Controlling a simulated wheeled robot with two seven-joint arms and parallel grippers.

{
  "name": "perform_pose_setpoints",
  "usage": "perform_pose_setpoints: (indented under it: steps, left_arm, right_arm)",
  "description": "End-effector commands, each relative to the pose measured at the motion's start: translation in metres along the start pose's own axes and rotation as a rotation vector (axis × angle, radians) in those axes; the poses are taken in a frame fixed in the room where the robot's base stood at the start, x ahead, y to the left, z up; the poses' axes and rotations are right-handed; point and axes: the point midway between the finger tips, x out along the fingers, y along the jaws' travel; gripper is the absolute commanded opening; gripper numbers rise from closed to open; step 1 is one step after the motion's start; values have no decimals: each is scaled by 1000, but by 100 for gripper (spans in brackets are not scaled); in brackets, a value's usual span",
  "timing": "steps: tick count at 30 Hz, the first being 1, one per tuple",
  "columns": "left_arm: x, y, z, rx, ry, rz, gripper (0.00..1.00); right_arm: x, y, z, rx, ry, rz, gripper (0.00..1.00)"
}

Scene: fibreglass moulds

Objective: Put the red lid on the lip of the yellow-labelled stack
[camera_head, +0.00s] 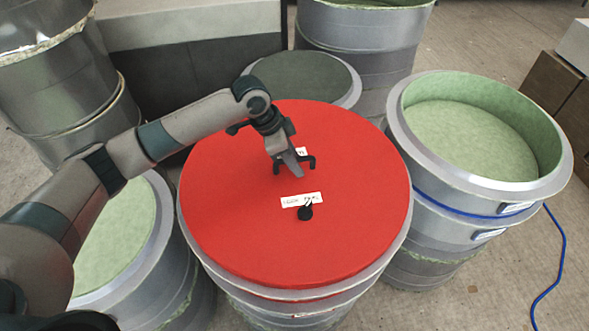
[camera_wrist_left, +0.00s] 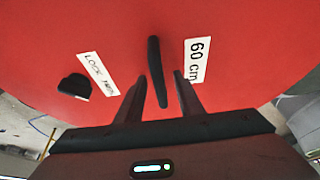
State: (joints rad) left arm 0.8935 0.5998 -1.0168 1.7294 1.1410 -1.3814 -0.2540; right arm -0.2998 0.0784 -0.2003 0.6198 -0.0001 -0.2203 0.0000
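The round red lid (camera_head: 240,215) lies over the top of the middle stack of grey moulds (camera_head: 290,308). The stack's grey rim shows along the lid's near and right edges. The lid has a black handle near its middle, white labels and a black knob (camera_head: 305,212). My left gripper (camera_head: 291,167) is at the handle. In the left wrist view the fingers (camera_wrist_left: 158,80) are apart, with the dark handle bar (camera_wrist_left: 154,60) between them and gaps on both sides. I see no yellow label; the lid hides the middle stack's inside. My right gripper is not in view.
An open green-lined mould stack (camera_head: 470,140) with blue-edged labels stands close on the right. Another green-topped stack (camera_head: 115,240) is at the left, partly behind my arm. More moulds (camera_head: 305,78) stand behind. A blue cable (camera_head: 558,265) lies on the floor at right.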

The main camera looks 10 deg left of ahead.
Motion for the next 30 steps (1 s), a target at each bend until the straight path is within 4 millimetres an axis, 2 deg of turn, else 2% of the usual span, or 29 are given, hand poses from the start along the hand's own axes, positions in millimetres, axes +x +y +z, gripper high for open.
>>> perform_pose_setpoints:
  steps: [8, 12, 13, 30]
  left_arm:
    - [0, 0, 0, 0, 0, 0, 34]
    - [0, 0, 0, 0, 0, 0, 3]
    - [0, 0, 0, 0, 0, 0, 0]
    - [-1, 0, 0, 0, 1, 0, 0]
  right_arm:
    - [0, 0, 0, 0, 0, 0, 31]
    - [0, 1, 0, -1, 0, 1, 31]
    - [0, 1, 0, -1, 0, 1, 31]
    - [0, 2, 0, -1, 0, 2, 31]
